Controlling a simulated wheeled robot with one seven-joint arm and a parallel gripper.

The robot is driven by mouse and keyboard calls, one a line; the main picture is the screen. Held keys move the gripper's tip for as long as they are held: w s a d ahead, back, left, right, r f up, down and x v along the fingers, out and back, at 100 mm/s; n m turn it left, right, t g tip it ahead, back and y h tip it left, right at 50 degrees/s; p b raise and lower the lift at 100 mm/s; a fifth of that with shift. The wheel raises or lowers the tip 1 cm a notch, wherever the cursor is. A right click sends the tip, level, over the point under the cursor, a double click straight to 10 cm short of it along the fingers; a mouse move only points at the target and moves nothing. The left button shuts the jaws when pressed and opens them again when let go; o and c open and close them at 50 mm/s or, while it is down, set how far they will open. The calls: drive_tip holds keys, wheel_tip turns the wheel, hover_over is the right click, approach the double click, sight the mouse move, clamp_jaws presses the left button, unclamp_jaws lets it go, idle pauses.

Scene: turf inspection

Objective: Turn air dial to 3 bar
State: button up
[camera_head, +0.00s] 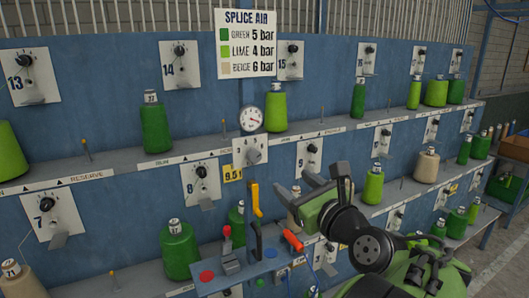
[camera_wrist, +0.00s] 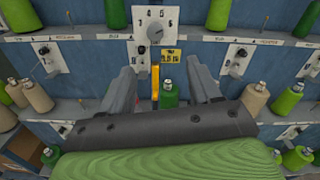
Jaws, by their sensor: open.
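The air dial (camera_head: 253,155) is a grey knob on a white numbered plate, below a round white gauge (camera_head: 251,119). In the wrist view the dial (camera_wrist: 155,31) shows at the top centre; I cannot tell which number its pointer marks. My gripper (camera_head: 313,183) is in front of the panel, right of and lower than the dial in the head view. In the wrist view its two grey fingers (camera_wrist: 163,78) are spread wide with nothing held between them. They are apart from the dial, which lies beyond them.
A yellow tag (camera_head: 233,173) and a yellow lever (camera_head: 255,199) are by the dial. A sign (camera_head: 247,43) hangs above. Shelves with green and beige cones cross the blue panel. A small blue box with red and grey controls (camera_head: 233,282) stands low in front.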

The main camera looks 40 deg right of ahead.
sight(256, 156)
drive_tip(key=p+x, duration=0.1)
drive_tip(key=x, duration=0.4)
drive_tip(key=p+x, duration=0.1)
drive_tip(key=x, duration=0.4)
drive_tip(key=a+p+x, duration=0.1)
drive_tip(key=x, duration=0.4)
drive_tip(key=shift+w+r, duration=0.15)
drive_tip(key=shift+w, duration=0.05)
drive_tip(key=shift+w+d, duration=0.2)
drive_tip(key=shift+w, duration=0.2)
drive_tip(key=c, duration=1.1)
drive_tip(key=shift+o, duration=0.2)
